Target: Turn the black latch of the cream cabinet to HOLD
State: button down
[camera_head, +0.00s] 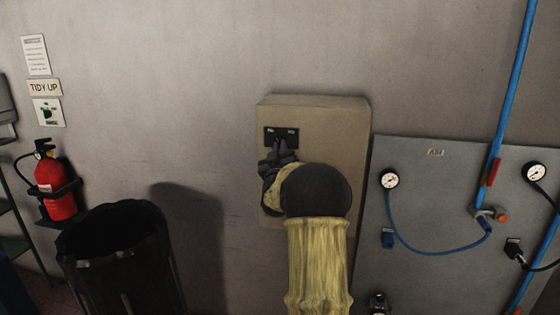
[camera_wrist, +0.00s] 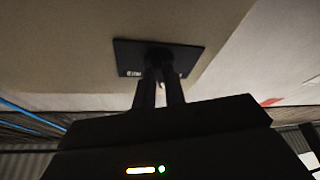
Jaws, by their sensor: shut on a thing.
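The cream cabinet (camera_head: 335,125) is fixed to the wall in the middle of the head view; its front fills much of the wrist view (camera_wrist: 70,50). A dark label plate (camera_head: 281,136) with small, unreadable pale lettering sits near the top left of its front. The black latch (camera_wrist: 158,56) is at that plate, mostly hidden behind my fingers, so its angle cannot be told. My gripper (camera_head: 278,151) reaches the plate from below. Its two fingers (camera_wrist: 160,82) are close together at the latch, shut on it.
A grey panel (camera_head: 430,240) with gauges, blue hoses and a blue pipe (camera_head: 514,80) is close on the cabinet's right. A black bin (camera_head: 125,265) and a red fire extinguisher (camera_head: 56,190) stand at the left. The wall between bin and cabinet is bare.

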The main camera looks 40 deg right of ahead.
jog(key=m+g+h+b, duration=0.1)
jog(key=m+g+b, duration=0.1)
jog(key=m, duration=0.4)
jog(key=m+g+h+b, duration=0.2)
jog(key=m+g+b, duration=0.1)
jog(key=m, duration=0.3)
jog(key=w+m+g+h+b, duration=0.1)
jog(key=m+g+b, duration=0.1)
jog(key=m+b, duration=0.2)
jog(key=shift+a+r+m+g+h, duration=0.1)
jog(key=shift+a+m+g+h, duration=0.1)
jog(key=shift+m, duration=0.55)
jog(key=shift+a+m+g+h, duration=0.1)
jog(key=shift+a+m+g, duration=0.1)
jog(key=shift+m, duration=0.55)
jog(key=c, duration=1.5)
grip_release()
jog(key=shift+o, duration=0.2)
jog(key=shift+s+a, duration=0.1)
jog(key=b+v, duration=0.4)
jog(key=v, duration=1.3)
jog(key=shift+a, duration=0.2)
